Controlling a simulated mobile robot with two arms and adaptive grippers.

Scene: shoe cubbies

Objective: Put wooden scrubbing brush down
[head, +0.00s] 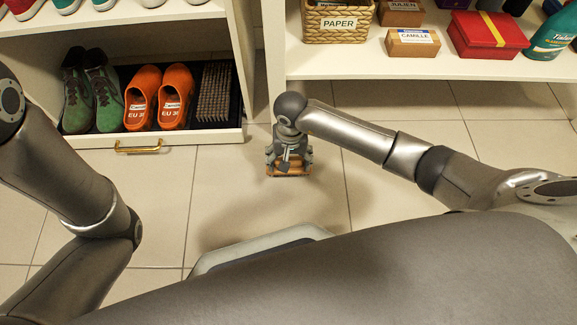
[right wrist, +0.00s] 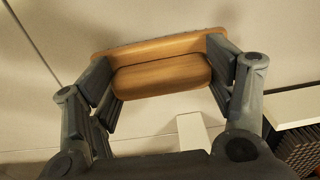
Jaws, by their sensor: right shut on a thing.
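The wooden scrubbing brush (right wrist: 160,75) is held in my right gripper (right wrist: 160,85), with the fingers on its two ends. In the right wrist view its plain wooden back faces me, and a thin strip of bristles shows at its far edge. In the head view the brush (head: 289,171) shows under my right gripper (head: 288,160), over the tiled floor in front of the gap between the two shelf units. I cannot tell whether it touches the floor. My left arm comes in at the left, but its gripper is out of view.
A pulled-out drawer (head: 205,140) at the left holds green shoes (head: 92,92), orange clogs (head: 160,97) and a dark bristly mat (head: 214,92). A shelf (head: 430,68) at the right carries a basket (head: 338,22), boxes and a bottle (head: 550,38). The floor tiles (head: 385,195) around the brush are clear.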

